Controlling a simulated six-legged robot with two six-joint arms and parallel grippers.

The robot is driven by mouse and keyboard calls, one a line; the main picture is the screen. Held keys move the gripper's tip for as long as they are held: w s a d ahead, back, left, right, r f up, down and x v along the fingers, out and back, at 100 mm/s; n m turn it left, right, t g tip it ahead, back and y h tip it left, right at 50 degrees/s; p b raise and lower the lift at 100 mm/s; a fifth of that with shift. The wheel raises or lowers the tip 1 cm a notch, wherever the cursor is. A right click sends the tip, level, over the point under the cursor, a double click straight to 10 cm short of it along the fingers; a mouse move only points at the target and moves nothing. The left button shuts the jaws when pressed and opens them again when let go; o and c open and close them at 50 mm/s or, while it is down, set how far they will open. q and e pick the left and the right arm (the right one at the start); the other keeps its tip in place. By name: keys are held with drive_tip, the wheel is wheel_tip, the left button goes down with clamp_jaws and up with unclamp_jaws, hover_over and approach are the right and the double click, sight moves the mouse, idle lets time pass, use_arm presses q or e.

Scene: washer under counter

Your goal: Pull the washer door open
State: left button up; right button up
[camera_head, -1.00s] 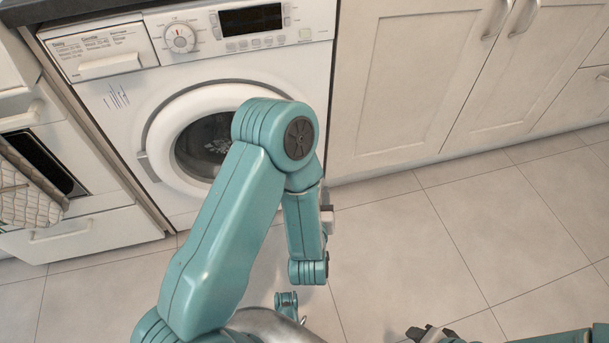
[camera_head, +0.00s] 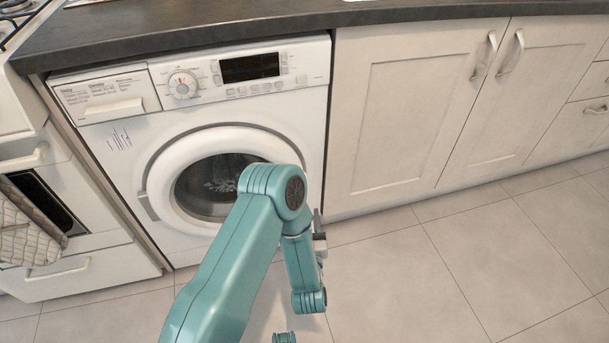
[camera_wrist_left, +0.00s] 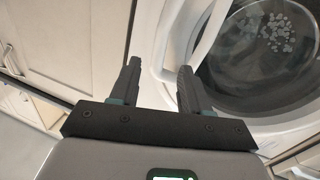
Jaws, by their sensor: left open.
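The white washer (camera_head: 104,165) stands under the counter. Its round door (camera_head: 185,150) looks shut, with dark glass (camera_head: 200,190) and a grey handle piece (camera_head: 147,206) at its left rim. My right gripper is out of view.
A dark countertop (camera_head: 180,35) runs above the washer. White cabinets (camera_head: 415,110) with handles stand to the right, and an oven (camera_head: 90,210) with a hanging cloth (camera_head: 25,235) to the left. Tiled floor (camera_head: 430,270) is clear at the lower right.

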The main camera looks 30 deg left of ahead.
use_arm(q)
drive_tip(key=b+x, duration=0.2)
drive_tip(key=x, duration=0.8)
drive_tip(key=shift+s+f, duration=0.1)
drive_tip(key=shift+w+a, duration=0.3)
drive_tip(key=shift+w, duration=0.15)
use_arm(e)
drive_tip(key=shift+d+f, duration=0.1)
drive_tip(key=shift+f, duration=0.25)
use_arm(q)
clamp_jaws()
